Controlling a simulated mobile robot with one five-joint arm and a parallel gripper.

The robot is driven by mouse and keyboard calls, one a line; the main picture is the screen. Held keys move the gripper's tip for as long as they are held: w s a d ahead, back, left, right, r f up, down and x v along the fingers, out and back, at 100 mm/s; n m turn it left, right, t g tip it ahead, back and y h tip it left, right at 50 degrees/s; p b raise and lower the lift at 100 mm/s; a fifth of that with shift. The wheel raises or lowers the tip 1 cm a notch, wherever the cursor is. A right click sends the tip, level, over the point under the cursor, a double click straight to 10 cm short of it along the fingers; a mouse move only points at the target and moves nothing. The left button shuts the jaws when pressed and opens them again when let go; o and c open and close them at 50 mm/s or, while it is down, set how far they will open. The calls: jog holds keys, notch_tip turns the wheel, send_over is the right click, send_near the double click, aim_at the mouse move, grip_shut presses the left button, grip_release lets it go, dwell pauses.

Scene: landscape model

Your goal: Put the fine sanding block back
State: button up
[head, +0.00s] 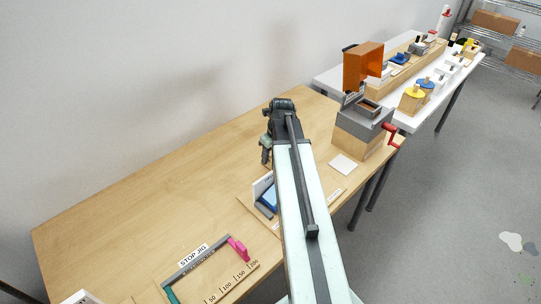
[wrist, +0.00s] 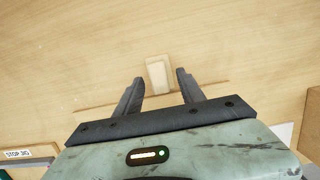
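My gripper (head: 266,152) hangs over the wooden bench in the head view, pointing down. In the wrist view my gripper (wrist: 159,77) is open, its two dark fingers spread. A small pale cream block (wrist: 158,74) lies just beyond and between the fingertips, apparently on the bench and not gripped. I cannot tell whether it is the fine sanding block; no readable label marks it. In the head view, a blue item in a grey holder (head: 266,200) with a white card stands beside my arm, partly hidden by it.
The wooden bench (head: 150,190) is largely clear at left. A stop jig (head: 205,262) lies at the front. A machine with an orange shield (head: 363,66) and red crank (head: 390,134) stands at right, near a white square (head: 343,164). A white table (head: 415,118) with several items is behind.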

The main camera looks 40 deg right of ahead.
jog(key=shift+r, duration=0.1)
jog(key=p+v, duration=0.7)
jog(key=shift+r+p, duration=0.3)
jog(key=shift+r, duration=0.05)
